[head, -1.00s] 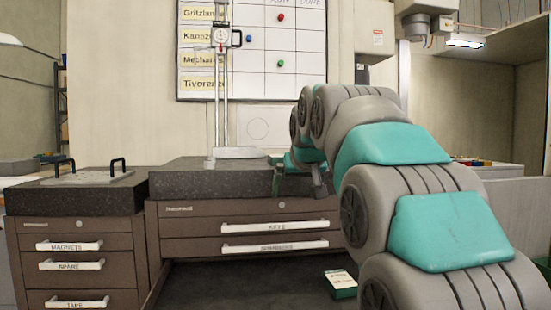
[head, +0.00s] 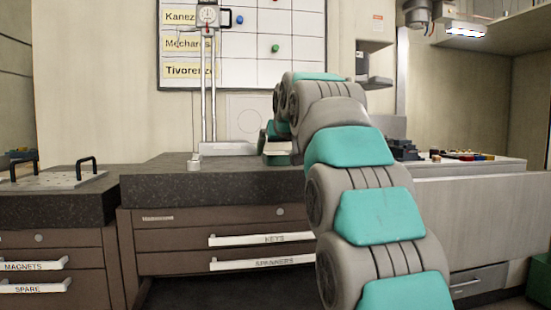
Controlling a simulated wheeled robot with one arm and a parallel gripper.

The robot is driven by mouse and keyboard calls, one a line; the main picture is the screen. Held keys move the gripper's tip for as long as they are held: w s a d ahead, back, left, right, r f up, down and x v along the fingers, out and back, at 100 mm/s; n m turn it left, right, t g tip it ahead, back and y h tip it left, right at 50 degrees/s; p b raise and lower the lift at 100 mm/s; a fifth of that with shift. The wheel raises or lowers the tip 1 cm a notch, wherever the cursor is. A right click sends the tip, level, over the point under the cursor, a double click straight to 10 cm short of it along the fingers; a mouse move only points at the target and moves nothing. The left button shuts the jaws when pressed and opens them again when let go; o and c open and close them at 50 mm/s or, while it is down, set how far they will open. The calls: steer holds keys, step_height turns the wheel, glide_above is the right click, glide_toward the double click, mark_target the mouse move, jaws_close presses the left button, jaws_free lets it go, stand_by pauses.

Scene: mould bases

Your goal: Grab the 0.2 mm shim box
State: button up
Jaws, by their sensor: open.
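No shim box can be made out in the head view now. My arm reaches away from me over the granite top (head: 190,181) of the middle brown cabinet (head: 180,262). My gripper (head: 277,157) is at its far end, open, small and mostly hidden behind my own arm links. I see nothing held in it. Below the cabinet's KEYS drawer (head: 275,239) and SPANNERS drawer (head: 270,262) is a dark space, cut off by the picture's lower edge.
A height gauge (head: 208,90) stands on the granite left of my gripper. A handled plate (head: 62,182) lies on the left cabinet. A whiteboard (head: 300,45) hangs behind. Small coloured parts (head: 472,155) lie on the right bench. The granite's front left is clear.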

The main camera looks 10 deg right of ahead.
mark_target(276, 153)
steer(key=x, duration=0.4)
steer(key=c, duration=1.5)
